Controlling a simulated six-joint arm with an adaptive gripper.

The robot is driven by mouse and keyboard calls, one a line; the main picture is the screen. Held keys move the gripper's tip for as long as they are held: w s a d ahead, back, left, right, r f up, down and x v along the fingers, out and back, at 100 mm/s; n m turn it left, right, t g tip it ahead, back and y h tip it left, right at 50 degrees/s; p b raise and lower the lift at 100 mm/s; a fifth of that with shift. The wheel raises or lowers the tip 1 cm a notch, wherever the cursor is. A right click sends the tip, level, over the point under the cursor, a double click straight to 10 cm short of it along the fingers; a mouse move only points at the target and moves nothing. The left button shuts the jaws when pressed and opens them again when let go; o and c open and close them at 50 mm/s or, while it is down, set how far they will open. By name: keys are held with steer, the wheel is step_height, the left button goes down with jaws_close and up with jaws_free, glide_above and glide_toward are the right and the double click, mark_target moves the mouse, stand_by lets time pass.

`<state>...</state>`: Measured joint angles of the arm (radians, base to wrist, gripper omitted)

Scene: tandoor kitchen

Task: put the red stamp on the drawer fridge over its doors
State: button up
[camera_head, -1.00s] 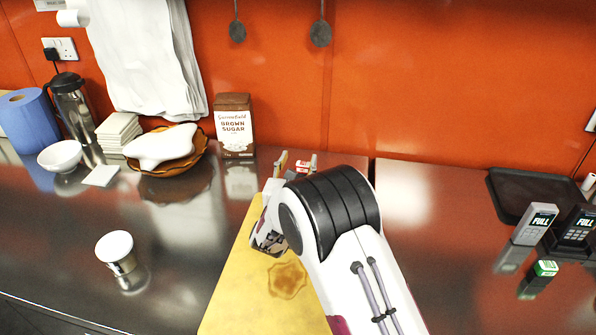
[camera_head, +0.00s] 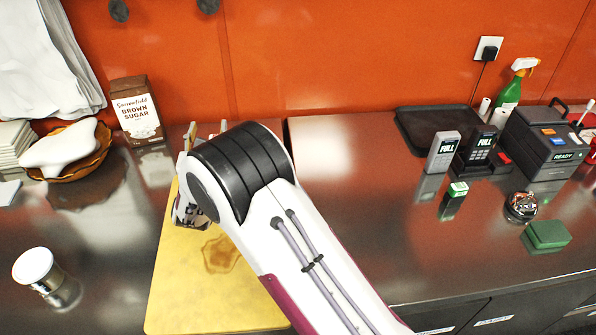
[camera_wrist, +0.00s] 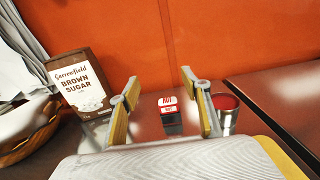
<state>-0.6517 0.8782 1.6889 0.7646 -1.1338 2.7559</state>
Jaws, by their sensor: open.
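The red stamp (camera_wrist: 169,113), a small block with a red and white label on top and a dark lower part, stands on the steel counter in the wrist view. It shows between the two fingers of my gripper (camera_wrist: 159,78), which is open and empty; the stamp looks a little beyond them. In the head view my gripper (camera_head: 205,130) is over the far end of the yellow board, and the stamp is hidden there. The drawer fridge (camera_head: 490,316), with dark labelled fronts under the right-hand counter, shows partly at the lower right of the head view.
A brown sugar box (camera_head: 136,110) stands left of my gripper. A metal cup with red contents (camera_wrist: 227,112) stands just right of the stamp. On the right counter are a green-labelled block (camera_head: 458,190), card terminals (camera_head: 442,152), a green sponge (camera_head: 546,235) and a dark tray (camera_head: 420,130).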

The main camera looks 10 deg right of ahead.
steer(key=shift+r, duration=0.1)
steer(key=s+d+r+n+g+y, duration=0.1)
steer(key=d+r+n+g+y, duration=0.3)
steer(key=r+n, duration=0.45)
steer(key=s+d+r+n+g, duration=0.2)
steer(key=s+d+r+n, duration=0.5)
steer(key=s+d+n, duration=0.3)
steer(key=s+d+f+n+g+h, duration=0.1)
steer(key=s+d+n, duration=0.5)
steer(key=s, duration=0.6)
steer(key=s+d+f+n+g+h, duration=0.1)
steer(key=s+d+f+n+g, duration=0.2)
steer(key=s, duration=0.9)
steer(key=s+d+f+n+g+h, duration=0.1)
steer(key=s+d+f+n+g, duration=0.1)
steer(key=s+d+n, duration=0.6)
steer(key=s+d, duration=0.1)
steer(key=s, duration=0.3)
steer(key=shift+s+n+h, duration=0.2)
steer(key=shift+n+h, duration=0.1)
steer(key=shift+n, duration=0.05)
steer(key=shift+o, duration=0.5)
steer(key=shift+d, duration=0.1)
